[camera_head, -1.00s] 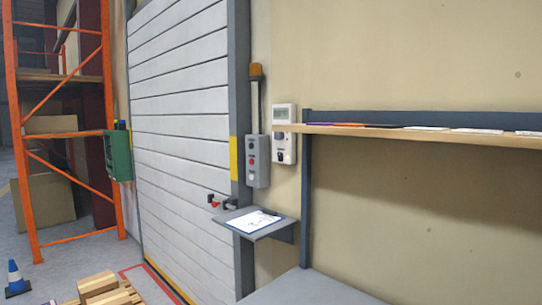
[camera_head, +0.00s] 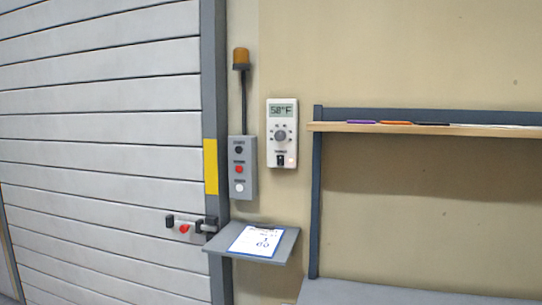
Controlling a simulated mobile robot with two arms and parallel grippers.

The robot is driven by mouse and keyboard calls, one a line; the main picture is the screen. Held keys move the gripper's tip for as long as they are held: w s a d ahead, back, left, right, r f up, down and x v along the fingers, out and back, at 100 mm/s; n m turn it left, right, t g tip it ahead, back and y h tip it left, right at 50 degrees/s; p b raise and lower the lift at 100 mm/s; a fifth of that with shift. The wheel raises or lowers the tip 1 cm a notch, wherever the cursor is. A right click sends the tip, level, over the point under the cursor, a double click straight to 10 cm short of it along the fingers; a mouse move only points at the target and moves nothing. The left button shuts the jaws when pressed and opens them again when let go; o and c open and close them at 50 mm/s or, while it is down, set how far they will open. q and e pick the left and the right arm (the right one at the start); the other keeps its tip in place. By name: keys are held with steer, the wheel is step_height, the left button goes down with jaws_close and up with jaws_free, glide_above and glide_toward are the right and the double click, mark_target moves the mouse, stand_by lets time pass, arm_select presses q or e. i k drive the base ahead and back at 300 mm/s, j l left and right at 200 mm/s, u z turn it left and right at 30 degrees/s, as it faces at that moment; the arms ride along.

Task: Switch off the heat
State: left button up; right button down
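A white thermostat box (camera_head: 282,133) is fixed to the beige wall, right of the door frame. Its display (camera_head: 282,110) reads what looks like 50°F or 58°F. A round grey dial (camera_head: 280,137) sits below the display. A small black switch (camera_head: 281,160) is near the bottom, with a faint light (camera_head: 291,161) beside it. I cannot tell the switch's position for sure. Neither of my grippers shows in this view.
A grey door control box (camera_head: 241,168) with several buttons hangs left of the thermostat, under an orange beacon (camera_head: 241,57). A small shelf (camera_head: 285,246) with a clipboard (camera_head: 256,241) juts out below. A wooden shelf (camera_head: 440,130) lies right, above a grey bench (camera_head: 370,291). A red-handled latch (camera_head: 184,228) is on the door.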

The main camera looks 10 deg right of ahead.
mark_target(280, 158)
steer(key=i+j+z, duration=0.1)
steer(key=i+j, duration=0.15)
steer(key=i+j+z, duration=0.15)
steer(key=j, duration=0.2)
steer(key=i+j+z, duration=0.1)
steer(key=i+j, duration=0.15)
steer(key=i+j+z, duration=0.1)
steer(key=j, duration=0.35)
steer(key=i+j+z, duration=0.25)
steer(key=i+j, duration=0.15)
steer(key=j, duration=0.35)
steer(key=i+j+z, duration=0.1)
steer(key=j, duration=0.3)
steer(key=i+j+z, duration=0.1)
steer(key=j, duration=0.3)
steer(key=i+j, duration=0.3)
steer(key=j+z, duration=0.05)
steer(key=j, duration=0.05)
